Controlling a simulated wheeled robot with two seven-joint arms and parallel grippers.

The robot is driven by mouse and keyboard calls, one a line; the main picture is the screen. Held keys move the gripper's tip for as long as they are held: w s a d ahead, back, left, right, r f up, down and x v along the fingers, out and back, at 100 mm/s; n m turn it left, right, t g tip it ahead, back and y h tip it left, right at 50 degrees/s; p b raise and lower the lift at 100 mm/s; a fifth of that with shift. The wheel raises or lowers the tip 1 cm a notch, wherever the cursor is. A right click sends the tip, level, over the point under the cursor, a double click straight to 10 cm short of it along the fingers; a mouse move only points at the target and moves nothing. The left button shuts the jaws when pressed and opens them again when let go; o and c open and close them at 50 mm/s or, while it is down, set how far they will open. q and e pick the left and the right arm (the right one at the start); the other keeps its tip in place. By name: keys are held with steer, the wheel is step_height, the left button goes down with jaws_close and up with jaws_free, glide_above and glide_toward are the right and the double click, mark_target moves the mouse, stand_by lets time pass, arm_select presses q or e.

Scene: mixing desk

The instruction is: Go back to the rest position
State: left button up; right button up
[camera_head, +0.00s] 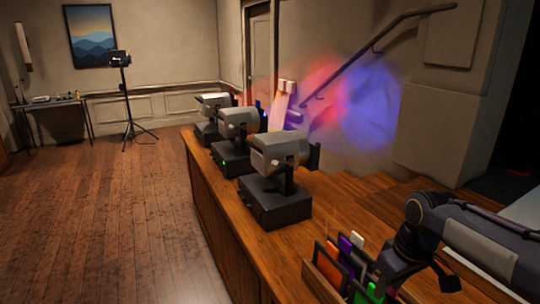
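My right arm comes in from the right edge and bends down at a dark wrist. My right gripper (416,274) points down near the bottom edge, over the right end of a small wooden rack (324,266). The gripper's dark fingers overlap the rack and its contents, so I cannot tell how far apart they are or whether anything is between them. The rack holds upright coloured pieces: orange (328,262), purple (345,245), white (357,239) and green (373,292). My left gripper is not in view.
Three stage lights (280,178) stand in a row on the wooden desk (232,220). A pale fan-shaped thing (280,105) is behind them. Red and blue light falls on the wall. A lamp on a tripod (128,110) and a side table (45,104) stand far left. The left floor is clear.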

steer(key=s+a+f+m+t+y, duration=0.1)
steer(key=s+a+f+m+t, duration=0.1)
steer(key=s, duration=0.7)
steer(key=s+a+f+m+t+y, duration=0.1)
steer(key=s+a+f+m, duration=0.1)
steer(key=s+a, duration=0.3)
steer(key=s+m, duration=0.1)
steer(key=s, duration=0.3)
steer(key=shift+s+a+m+t+y, duration=0.15)
steer(key=shift+s+m+t+y, duration=0.15)
steer(key=shift+t+y, duration=0.1)
